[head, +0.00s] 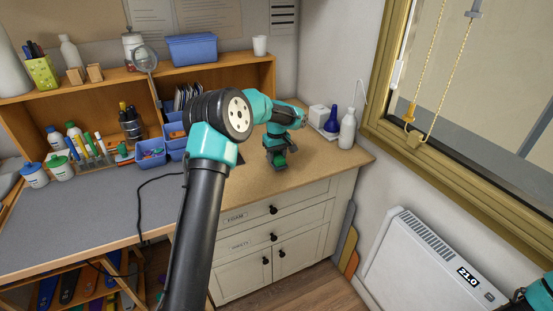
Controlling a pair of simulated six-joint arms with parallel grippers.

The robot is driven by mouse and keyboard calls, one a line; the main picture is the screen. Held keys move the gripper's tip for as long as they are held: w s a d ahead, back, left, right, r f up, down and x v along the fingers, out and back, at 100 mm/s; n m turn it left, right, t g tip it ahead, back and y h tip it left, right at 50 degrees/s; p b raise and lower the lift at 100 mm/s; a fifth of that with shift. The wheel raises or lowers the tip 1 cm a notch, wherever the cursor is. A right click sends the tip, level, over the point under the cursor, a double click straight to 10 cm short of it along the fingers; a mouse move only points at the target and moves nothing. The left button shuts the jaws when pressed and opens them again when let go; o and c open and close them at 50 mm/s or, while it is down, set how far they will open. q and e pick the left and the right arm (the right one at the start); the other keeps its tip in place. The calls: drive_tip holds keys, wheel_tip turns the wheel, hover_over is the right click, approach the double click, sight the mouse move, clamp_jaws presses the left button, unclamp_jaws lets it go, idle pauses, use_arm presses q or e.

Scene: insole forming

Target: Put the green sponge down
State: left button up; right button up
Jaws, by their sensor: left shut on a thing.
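My left gripper (277,158) reaches down over the wooden worktop (310,163) at the corner of the room, near its right end. It is shut on the green sponge (281,161), of which only a small dark green part shows between and below the fingers. The sponge is at or just above the worktop; I cannot tell whether it touches. My left arm hides part of the desk in the middle. Of my right arm only a piece shows at the bottom right corner, and its gripper is not in view.
A white bottle (347,130), a blue bottle (332,121) and a white box (318,117) stand to the right of the gripper. Blue bins (151,153) and a pen holder (131,123) are to the left. The worktop's front right is clear. A heater (425,262) stands below the window.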

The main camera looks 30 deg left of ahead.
sight(277, 154)
use_arm(q)
drive_tip(key=shift+f, duration=0.85)
drive_tip(key=shift+f, duration=0.1)
drive_tip(key=o, duration=0.8)
drive_tip(key=shift+o, duration=0.2)
wheel_tip(277, 154, up, 12)
